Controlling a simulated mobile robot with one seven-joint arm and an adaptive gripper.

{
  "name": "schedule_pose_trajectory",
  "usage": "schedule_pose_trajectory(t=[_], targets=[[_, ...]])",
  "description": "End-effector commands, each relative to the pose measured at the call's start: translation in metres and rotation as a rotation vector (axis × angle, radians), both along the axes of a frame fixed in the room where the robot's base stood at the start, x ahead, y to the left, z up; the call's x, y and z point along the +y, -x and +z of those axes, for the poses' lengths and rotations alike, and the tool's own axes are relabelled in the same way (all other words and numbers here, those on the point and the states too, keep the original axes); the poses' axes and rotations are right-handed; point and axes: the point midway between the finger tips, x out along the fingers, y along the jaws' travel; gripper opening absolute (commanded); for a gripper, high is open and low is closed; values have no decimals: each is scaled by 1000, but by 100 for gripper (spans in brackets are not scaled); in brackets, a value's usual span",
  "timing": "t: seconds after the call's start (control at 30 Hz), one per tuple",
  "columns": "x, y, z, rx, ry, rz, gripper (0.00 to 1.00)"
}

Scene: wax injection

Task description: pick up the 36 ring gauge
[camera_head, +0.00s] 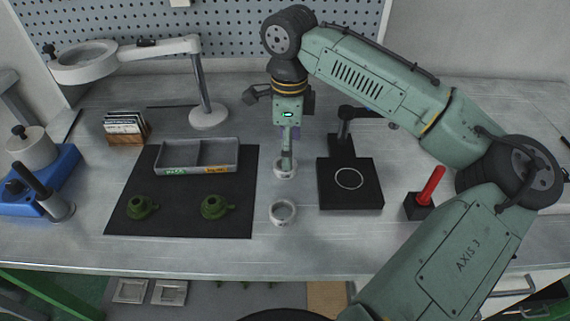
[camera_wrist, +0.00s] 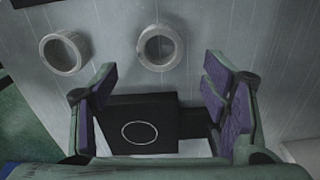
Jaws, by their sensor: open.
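Two pale metal ring gauges lie flat on the table. The far ring gauge (camera_head: 279,172) is partly covered by my gripper (camera_head: 288,160); in the wrist view this ring (camera_wrist: 160,47) lies beyond and between my fingertips. The near ring gauge (camera_head: 283,212) lies closer to the table's front; in the wrist view it is the left ring (camera_wrist: 65,53). I cannot read a size on either, so I cannot tell which is the 36. My gripper, also in the wrist view (camera_wrist: 160,85), is open and holds nothing. Its exact height above the far ring is unclear.
A black block with a white circle (camera_head: 350,198) stands right of the rings. A dark mat (camera_head: 180,222) to the left bears a grey divided tray (camera_head: 197,156) and two green parts (camera_head: 215,207). A red-handled tool (camera_head: 431,186) stands at right. The table is clear around the near ring.

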Motion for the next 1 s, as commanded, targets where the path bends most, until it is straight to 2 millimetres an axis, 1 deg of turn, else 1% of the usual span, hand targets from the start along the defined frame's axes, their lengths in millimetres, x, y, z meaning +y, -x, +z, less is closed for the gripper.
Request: schedule_pose_trajectory(t=[0.07,0.2,0.3,0.4,0.6,1.0], targets=[[2,1,-7,2,2,1,68],[8,1,-29,2,1,1,68],[7,1,-42,3,0,0,68],[7,1,-48,1,1,0,68],[7,0,-49,0,0,0,68],[7,0,-49,1,0,0,42]])
